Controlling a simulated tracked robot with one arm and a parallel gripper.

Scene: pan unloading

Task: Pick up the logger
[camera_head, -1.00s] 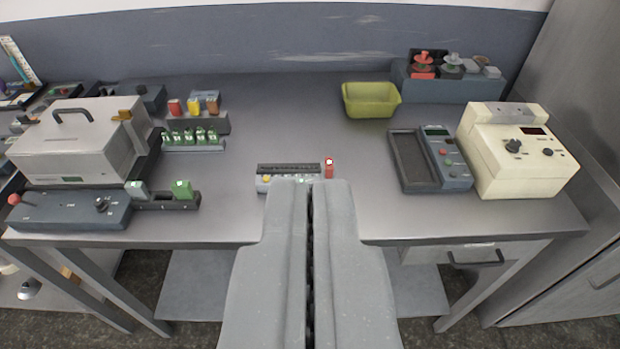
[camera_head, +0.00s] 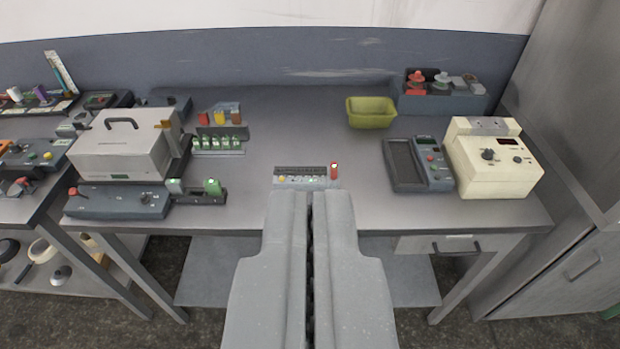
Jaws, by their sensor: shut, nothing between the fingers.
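No label readable here marks which device is the logger. One candidate is the small grey block (camera_head: 307,182) with a dark slotted strip and small lights, near the table's front edge at centre. A red upright piece (camera_head: 334,170) with a lit top stands at its right end. Another is the dark grey device (camera_head: 433,163) with a small screen and red button, beside a dark shallow tray (camera_head: 402,165) at the right. My gripper (camera_head: 311,195) is shut and empty; in the picture its fingertips lie just below the small block. The gap in depth is hard to tell.
A cream box with knobs (camera_head: 494,160) stands at the right, a yellow-green bin (camera_head: 371,112) at the back. A pale handled box (camera_head: 130,148) and a long grey control unit (camera_head: 117,202) stand at the left. The metal table (camera_head: 300,130) is clear behind the small block.

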